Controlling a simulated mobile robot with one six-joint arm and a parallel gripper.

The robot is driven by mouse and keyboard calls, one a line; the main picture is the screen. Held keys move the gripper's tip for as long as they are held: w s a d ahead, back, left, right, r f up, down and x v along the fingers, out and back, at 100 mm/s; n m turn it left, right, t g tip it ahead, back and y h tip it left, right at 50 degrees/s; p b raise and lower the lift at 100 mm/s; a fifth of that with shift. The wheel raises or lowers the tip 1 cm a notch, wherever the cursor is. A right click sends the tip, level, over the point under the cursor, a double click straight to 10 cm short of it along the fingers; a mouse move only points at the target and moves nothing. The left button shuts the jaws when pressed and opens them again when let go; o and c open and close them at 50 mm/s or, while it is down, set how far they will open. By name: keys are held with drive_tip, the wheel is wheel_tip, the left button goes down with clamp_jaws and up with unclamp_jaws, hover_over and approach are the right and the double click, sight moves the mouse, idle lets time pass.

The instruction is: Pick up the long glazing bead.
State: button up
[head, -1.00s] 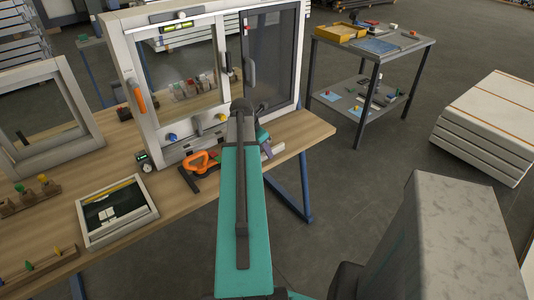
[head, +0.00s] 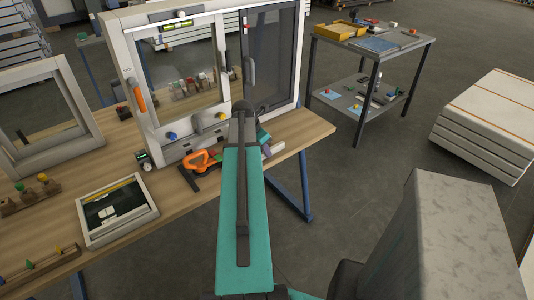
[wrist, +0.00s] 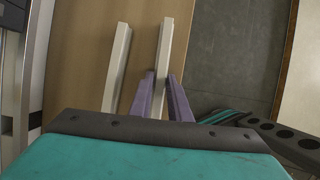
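Two pale, straight bars lie side by side on the wooden bench top in the wrist view. The right bar (wrist: 166,45), which shows slightly longer and looks like the long glazing bead, runs between the two purple fingers of my gripper (wrist: 162,75). The fingers stand on either side of it, apart, with a narrow gap seeming to show; contact is not clear. The left bar (wrist: 117,65) lies outside the left finger. The near ends of both are hidden by my gripper body. In the head view a pale bar end (head: 274,150) shows beside my arm, which hides most of the gripper.
A white window frame (head: 143,80) stands upright on the bench (head: 180,205), close beyond my gripper. An orange-handled tool (head: 200,160) lies just left of my arm. A framed tray (head: 117,210) lies further left. The bench's right edge is near; floor lies beyond.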

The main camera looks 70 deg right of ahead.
drive_tip(key=shift+r, duration=0.2)
clamp_jaws()
drive_tip(key=shift+r+b, duration=0.55)
drive_tip(key=shift+r, duration=0.85)
drive_tip(key=shift+s+a+r, duration=0.1)
drive_tip(key=shift+a+r, duration=0.05)
drive_tip(key=shift+a, duration=0.15)
drive_tip(key=s+a+b, duration=0.3)
drive_tip(key=a+b, duration=0.1)
drive_tip(key=a, duration=0.6)
drive_tip(key=shift+r, duration=0.35)
drive_tip(key=shift+a+b, duration=0.15)
drive_tip(key=shift+b, duration=0.3)
drive_tip(key=a+b, duration=0.1)
drive_tip(key=b, duration=0.3)
drive_tip(key=a+b, duration=0.1)
drive_tip(key=b, duration=0.3)
drive_tip(key=s+a+b, duration=0.1)
drive_tip(key=a+b, duration=0.1)
drive_tip(key=b, duration=0.2)
drive_tip(key=shift+s+r, duration=0.1)
drive_tip(key=shift+r, duration=0.25)
